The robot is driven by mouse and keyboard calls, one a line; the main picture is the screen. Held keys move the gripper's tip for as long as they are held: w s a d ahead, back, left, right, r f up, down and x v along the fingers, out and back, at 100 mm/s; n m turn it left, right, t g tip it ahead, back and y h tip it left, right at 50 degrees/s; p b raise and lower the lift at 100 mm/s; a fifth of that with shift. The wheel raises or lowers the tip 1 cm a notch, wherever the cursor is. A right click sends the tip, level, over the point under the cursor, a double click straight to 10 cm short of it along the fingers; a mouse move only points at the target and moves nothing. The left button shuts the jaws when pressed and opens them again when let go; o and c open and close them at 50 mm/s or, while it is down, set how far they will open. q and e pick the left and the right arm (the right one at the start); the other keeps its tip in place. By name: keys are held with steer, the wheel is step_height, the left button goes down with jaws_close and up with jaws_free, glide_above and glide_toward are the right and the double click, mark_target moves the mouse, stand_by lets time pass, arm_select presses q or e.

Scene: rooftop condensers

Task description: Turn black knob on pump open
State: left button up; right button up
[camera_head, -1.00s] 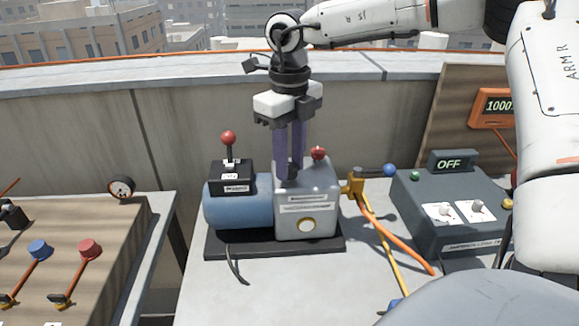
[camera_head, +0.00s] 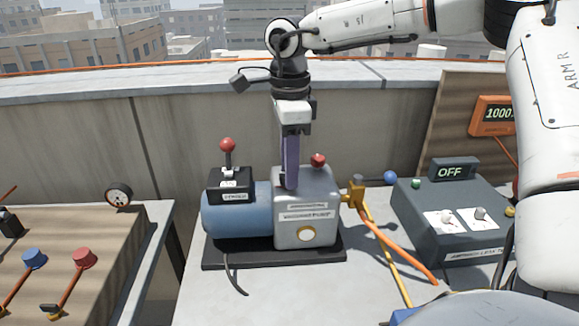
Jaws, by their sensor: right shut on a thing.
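The pump is a grey metal housing (camera_head: 307,220) joined to a blue motor cylinder (camera_head: 237,213) on a dark base plate. My right gripper (camera_head: 290,184) points straight down at the top left of the grey housing. Its purple fingers now show nearly edge-on, one in front of the other, and are shut on the black knob. The knob is almost wholly hidden by the fingers, with only a dark bit at their tips. My left gripper is not in view.
A red-ball lever (camera_head: 227,147) stands on the motor's black switch box. A red cap (camera_head: 318,160) sits close right of the fingers. A brass valve (camera_head: 357,193) with hoses and a grey box reading OFF (camera_head: 453,215) stand to the right. A left table (camera_head: 85,230) holds levers and a gauge.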

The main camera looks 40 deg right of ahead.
steer(key=shift+n, duration=1)
steer(key=o, duration=1.1)
steer(key=shift+c, duration=0.2)
step_height(320, 180, up, 10)
steer(key=shift+r, duration=0.2)
steer(key=shift+f, duration=0.1)
